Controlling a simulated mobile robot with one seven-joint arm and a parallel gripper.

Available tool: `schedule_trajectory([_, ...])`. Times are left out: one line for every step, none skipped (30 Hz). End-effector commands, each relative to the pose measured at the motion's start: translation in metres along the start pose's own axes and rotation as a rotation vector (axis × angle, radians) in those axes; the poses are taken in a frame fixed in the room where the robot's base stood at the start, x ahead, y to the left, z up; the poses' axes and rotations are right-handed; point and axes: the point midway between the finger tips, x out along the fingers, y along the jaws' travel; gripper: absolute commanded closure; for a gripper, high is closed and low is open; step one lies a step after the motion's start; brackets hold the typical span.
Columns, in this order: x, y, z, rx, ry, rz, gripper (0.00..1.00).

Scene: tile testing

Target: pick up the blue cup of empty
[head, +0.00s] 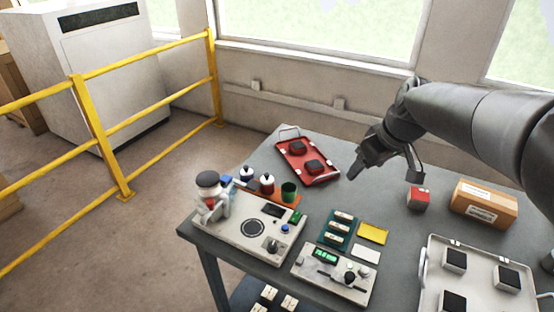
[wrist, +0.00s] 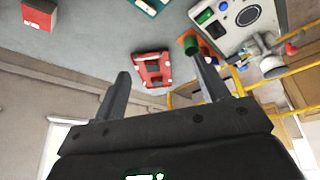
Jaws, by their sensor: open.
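I see no clearly blue cup. A dark green cup (head: 288,192) stands upright on an orange tray (head: 283,201) at the left of the table, beside two white bottles with dark tops (head: 267,184). A small blue thing (head: 226,181) sits farther left, partly hidden; I cannot tell what it is. My gripper (head: 388,173) is open and empty above the table, right of the red tray and well away from the cup. In the wrist view, the green cup (wrist: 190,44) shows near the right fingertip of my open gripper (wrist: 160,66).
A red tray (head: 323,178) with dark blocks lies at the back. A grey tester (head: 250,238) and a smaller panel (head: 332,283) stand in front. A red box (head: 419,197), a cardboard box (head: 484,204) and a white tray (head: 437,242) are right. Yellow rails (head: 105,65) stand left.

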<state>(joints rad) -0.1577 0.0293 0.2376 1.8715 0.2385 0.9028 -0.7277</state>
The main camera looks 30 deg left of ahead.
Motion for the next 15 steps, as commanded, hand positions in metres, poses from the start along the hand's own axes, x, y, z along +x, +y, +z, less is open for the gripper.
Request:
schedule_trajectory([0.016,-0.002,-0.018,-0.049,0.006,-0.036,0.32])
schedule_trajectory([0.024,-0.003,-0.028,-0.079,0.013,-0.053,0.32])
schedule_trajectory([0.034,-0.005,-0.041,-0.117,0.022,-0.078,0.32])
schedule_trajectory([0.043,-0.008,-0.050,-0.146,0.029,-0.097,0.32])
schedule_trajectory([0.051,-0.010,-0.059,-0.175,0.037,-0.115,0.32])
schedule_trajectory([0.062,-0.013,-0.071,-0.211,0.050,-0.140,0.32])
schedule_trajectory([0.070,-0.016,-0.081,-0.239,0.060,-0.159,0.32])
schedule_trajectory([0.079,-0.018,-0.089,-0.266,0.070,-0.177,0.32])
schedule_trajectory([0.090,-0.022,-0.101,-0.300,0.084,-0.202,0.32])
schedule_trajectory([0.099,-0.025,-0.109,-0.326,0.096,-0.220,0.32])
schedule_trajectory([0.107,-0.029,-0.117,-0.351,0.108,-0.238,0.32])
schedule_trajectory([0.119,-0.033,-0.128,-0.384,0.125,-0.263,0.32])
schedule_trajectory([0.128,-0.037,-0.136,-0.406,0.139,-0.281,0.32])
schedule_trajectory([0.137,-0.041,-0.143,-0.430,0.152,-0.299,0.32])
schedule_trajectory([0.149,-0.045,-0.152,-0.460,0.171,-0.322,0.32])
